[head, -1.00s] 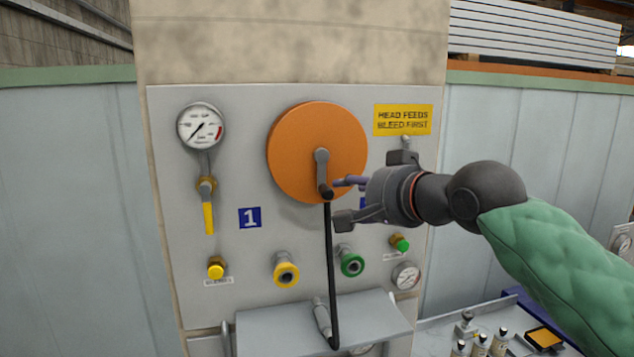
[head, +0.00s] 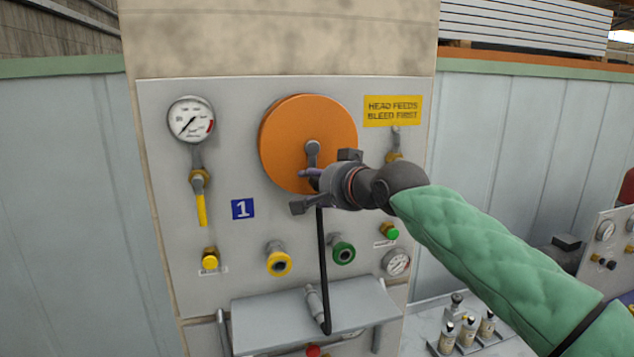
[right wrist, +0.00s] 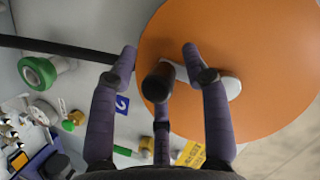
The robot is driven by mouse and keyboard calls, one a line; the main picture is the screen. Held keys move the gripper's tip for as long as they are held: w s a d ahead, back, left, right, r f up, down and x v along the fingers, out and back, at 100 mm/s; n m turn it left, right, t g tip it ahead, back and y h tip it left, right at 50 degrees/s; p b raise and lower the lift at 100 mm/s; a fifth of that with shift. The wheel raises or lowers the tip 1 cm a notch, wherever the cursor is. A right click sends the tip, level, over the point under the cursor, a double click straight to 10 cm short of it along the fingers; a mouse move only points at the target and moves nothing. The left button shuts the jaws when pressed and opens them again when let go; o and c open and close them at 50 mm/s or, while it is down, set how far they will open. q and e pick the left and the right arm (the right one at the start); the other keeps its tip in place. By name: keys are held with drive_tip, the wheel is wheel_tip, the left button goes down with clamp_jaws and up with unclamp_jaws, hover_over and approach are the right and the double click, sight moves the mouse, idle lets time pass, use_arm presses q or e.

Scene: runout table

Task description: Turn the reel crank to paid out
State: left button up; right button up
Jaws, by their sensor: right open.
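The orange reel (head: 290,130) is a disc on the grey panel. Its grey crank (head: 312,149) starts at the disc's centre and points down in the head view. My right gripper (head: 308,183) is at the crank's lower end and hides the handle there. In the right wrist view, the dark crank handle (right wrist: 157,82) points at the camera between the spread purple fingers of my right gripper (right wrist: 160,58). The fingers are open around the handle, and I see no clear grip on it. My left gripper is not in view.
A black hose (head: 323,270) hangs below the reel to a grey shelf (head: 270,315). A gauge (head: 191,119), a yellow-handled valve (head: 200,205), a yellow port (head: 278,260) and a green port (head: 342,250) are on the panel. Bottles (head: 466,335) stand at lower right.

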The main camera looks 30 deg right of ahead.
clamp_jaws()
drive_tip(key=shift+d, duration=0.2)
